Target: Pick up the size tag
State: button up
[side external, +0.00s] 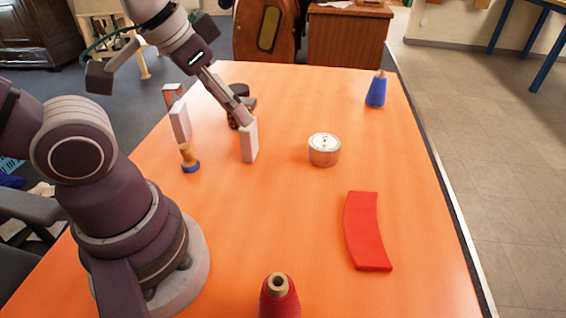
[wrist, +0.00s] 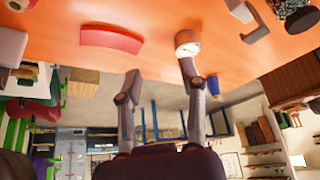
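I cannot pick out a size tag for certain in either view. My gripper (side external: 236,108) is tilted down to the right over the table's left half. Its tip appears beside or in front of an upright white block (side external: 250,145); I cannot tell if they touch. In the wrist view my gripper (wrist: 160,68) has its two fingers spread well apart, with nothing between them. A round tin (side external: 324,152) with a white top stands right of the white block. In the wrist view the tin (wrist: 187,42) shows just past the right finger.
A red curved strip (side external: 366,232) lies at the right. A red cone (side external: 280,300) is at the front, a blue cone (side external: 376,92) at the back. A wooden peg with a blue base (side external: 190,160), another white block (side external: 180,122) and a dark object (side external: 240,91) are at the left.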

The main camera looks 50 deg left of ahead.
jog(key=shift+c, duration=0.4)
jog(key=m+g+y, duration=0.1)
jog(key=m+y, duration=0.2)
jog(key=y, duration=1.4)
send_near(251, 106)
jog(key=a, duration=0.2)
jog(key=x, duration=1)
jog(key=shift+w+a, duration=0.2)
jog(key=shift+w, duration=0.15)
grip_shut()
